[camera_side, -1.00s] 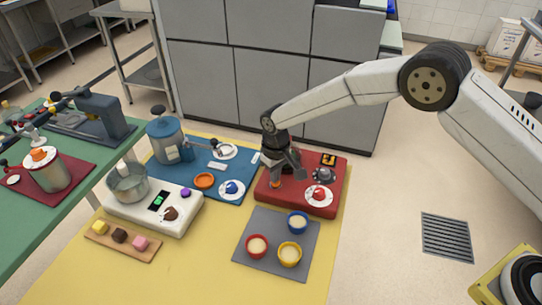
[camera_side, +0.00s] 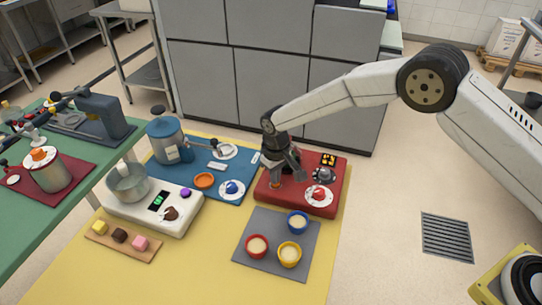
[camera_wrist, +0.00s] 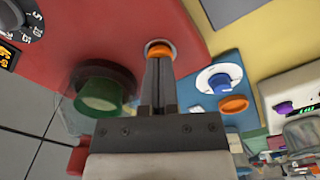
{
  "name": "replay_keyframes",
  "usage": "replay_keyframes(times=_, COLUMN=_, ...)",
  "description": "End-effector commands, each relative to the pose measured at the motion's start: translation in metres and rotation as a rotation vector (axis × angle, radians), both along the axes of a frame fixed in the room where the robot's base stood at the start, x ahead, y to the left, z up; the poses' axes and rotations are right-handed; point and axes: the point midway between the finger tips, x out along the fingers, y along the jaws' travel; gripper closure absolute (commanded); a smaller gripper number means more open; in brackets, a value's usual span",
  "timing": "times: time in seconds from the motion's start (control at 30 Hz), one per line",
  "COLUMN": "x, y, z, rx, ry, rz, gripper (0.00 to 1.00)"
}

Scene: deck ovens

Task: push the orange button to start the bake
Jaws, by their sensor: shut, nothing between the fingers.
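The orange button (camera_wrist: 160,48) sits in a pale ring on the red control box (camera_side: 330,205). In the wrist view my gripper (camera_wrist: 160,60) has its two fingers together with nothing between them. Their tips overlap the button's near side, and its far orange edge shows beyond them. In the side view my gripper (camera_side: 275,180) points down over the left part of the red box, and its fingers mostly hide the button. I cannot tell whether the tips touch it or whether it is pressed in.
A green button (camera_wrist: 100,95) in a dark collar stands close left of my fingers. The box also bears a red knob (camera_side: 319,193), a dark dial (camera_side: 324,175) and a small lit display (camera_side: 328,159). A grey mat (camera_side: 240,260) with several cups lies in front.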

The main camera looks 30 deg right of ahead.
Motion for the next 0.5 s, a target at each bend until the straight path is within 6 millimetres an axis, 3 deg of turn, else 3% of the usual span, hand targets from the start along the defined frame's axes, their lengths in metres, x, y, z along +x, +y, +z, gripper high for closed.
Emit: replay_keyframes(times=0.5, x=0.000, y=0.000, z=0.029, rx=0.000, ry=-0.001, rz=0.000, gripper=1.00)
